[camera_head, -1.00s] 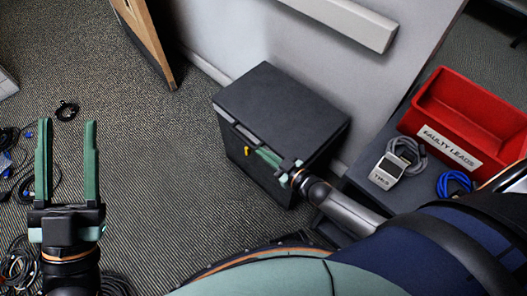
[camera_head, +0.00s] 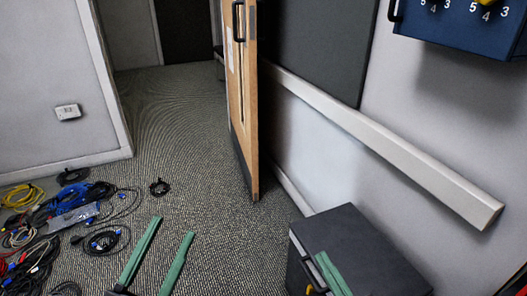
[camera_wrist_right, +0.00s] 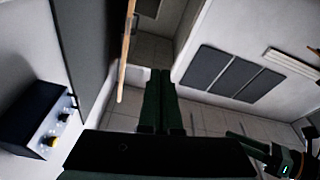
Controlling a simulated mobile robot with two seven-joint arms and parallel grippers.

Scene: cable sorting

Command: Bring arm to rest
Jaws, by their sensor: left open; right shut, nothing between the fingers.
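My left gripper (camera_head: 173,226) is in the lower left of the head view, with its two green fingers apart and nothing between them. It is over the carpet, to the right of the loose cables. My right gripper shows in the head view as green fingers (camera_head: 332,273) at the front edge of the dark box (camera_head: 365,245); I cannot tell whether it touches the box. In the right wrist view its fingers (camera_wrist_right: 158,75) are together and empty. The rest of both arms is mostly out of the head view.
Several tangled cables (camera_head: 65,210) lie on the floor at left. A small black coil (camera_head: 159,187) lies farther right. A wooden door (camera_head: 242,90) stands open at centre. A rail (camera_head: 390,150) runs along the wall, and a blue box with dials (camera_head: 465,22) is upper right. Carpet between is free.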

